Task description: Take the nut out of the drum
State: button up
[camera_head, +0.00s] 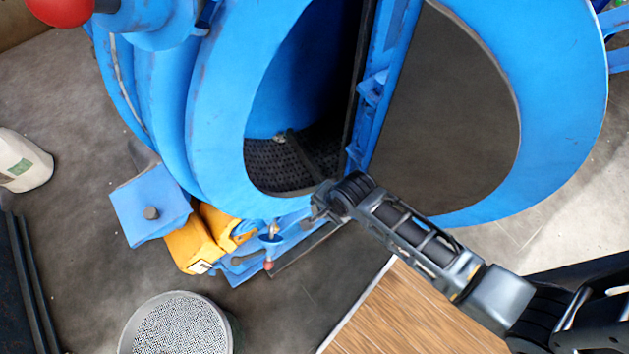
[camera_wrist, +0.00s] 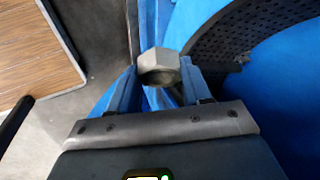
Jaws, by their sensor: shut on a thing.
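A grey hexagonal nut (camera_wrist: 158,66) sits between the fingertips of my gripper (camera_wrist: 160,77) in the wrist view. The fingers are shut on its two sides, and its dark hole faces the camera. In the head view my gripper (camera_head: 318,205) is at the lower front rim of the blue drum's opening; I cannot make out the nut there. The blue drum (camera_head: 218,110) has its round opening facing me, with a dark perforated belt (camera_head: 290,165) inside. The belt also shows at the upper right of the wrist view (camera_wrist: 225,40).
The drum's round door (camera_head: 565,150) stands open on the right. A small grey piece (camera_head: 280,137) lies on the belt. A bucket of grey shot (camera_head: 180,325) stands on the floor at front left. A wood-topped surface (camera_head: 400,315) is at front right. A yellow part (camera_head: 195,245) sits below the drum.

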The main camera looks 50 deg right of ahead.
jog(key=s+a, duration=0.3)
jog(key=s, duration=1.2)
jog(key=shift+s, duration=0.2)
